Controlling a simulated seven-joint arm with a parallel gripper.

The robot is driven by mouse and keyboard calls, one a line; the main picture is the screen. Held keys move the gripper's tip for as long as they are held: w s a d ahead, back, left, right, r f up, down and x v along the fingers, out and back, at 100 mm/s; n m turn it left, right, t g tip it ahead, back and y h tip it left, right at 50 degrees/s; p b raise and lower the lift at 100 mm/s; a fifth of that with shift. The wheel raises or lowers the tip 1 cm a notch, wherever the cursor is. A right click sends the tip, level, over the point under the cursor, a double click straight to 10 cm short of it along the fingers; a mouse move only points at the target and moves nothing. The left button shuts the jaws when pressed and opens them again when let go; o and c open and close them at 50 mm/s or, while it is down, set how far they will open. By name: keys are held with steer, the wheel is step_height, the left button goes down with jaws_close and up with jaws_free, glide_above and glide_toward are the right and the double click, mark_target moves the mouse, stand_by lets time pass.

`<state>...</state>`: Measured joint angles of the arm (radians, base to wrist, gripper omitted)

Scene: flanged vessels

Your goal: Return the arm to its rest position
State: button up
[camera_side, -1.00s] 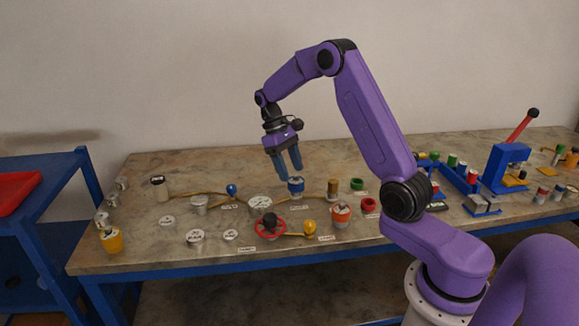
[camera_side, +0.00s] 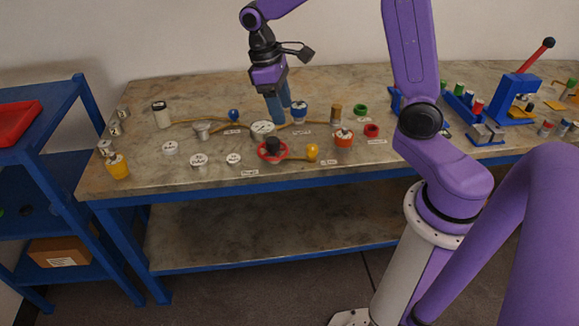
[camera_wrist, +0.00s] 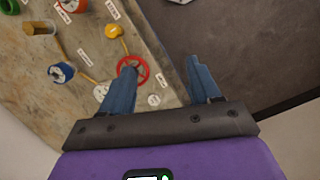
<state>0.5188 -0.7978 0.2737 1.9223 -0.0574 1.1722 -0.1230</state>
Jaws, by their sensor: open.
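My gripper (camera_side: 283,112) hangs with its blue fingers pointing down at the middle of the workbench (camera_side: 225,92). In the side view it overlaps the space between the white-topped gauge (camera_side: 262,128) and the blue vessel (camera_side: 300,110); its exact height is hard to tell. In the wrist view my gripper (camera_wrist: 160,67) has its fingers spread, with nothing between them. Its left finger partly covers the red handwheel (camera_wrist: 143,66). The blue vessel (camera_wrist: 60,72) lies left of the fingers there.
A red handwheel (camera_side: 273,151), a yellow ball handle (camera_side: 312,151) and an orange vessel (camera_side: 344,138) stand near the front edge. A blue press (camera_side: 521,88) with a red lever stands at right. A blue shelf (camera_side: 45,125) is at left. The air above the bench's left part is clear.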

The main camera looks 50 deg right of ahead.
steer(key=s+a+n+t, duration=0.1)
steer(key=s+a+n, duration=0.1)
steer(key=s, duration=1)
steer(key=s+a+n+t+y, duration=0.1)
steer(key=s+a+n, duration=0.2)
steer(key=s, duration=0.8)
steer(key=n, duration=0.2)
steer(key=shift+s+r+n+y, duration=0.3)
steer(key=shift+s, duration=0.1)
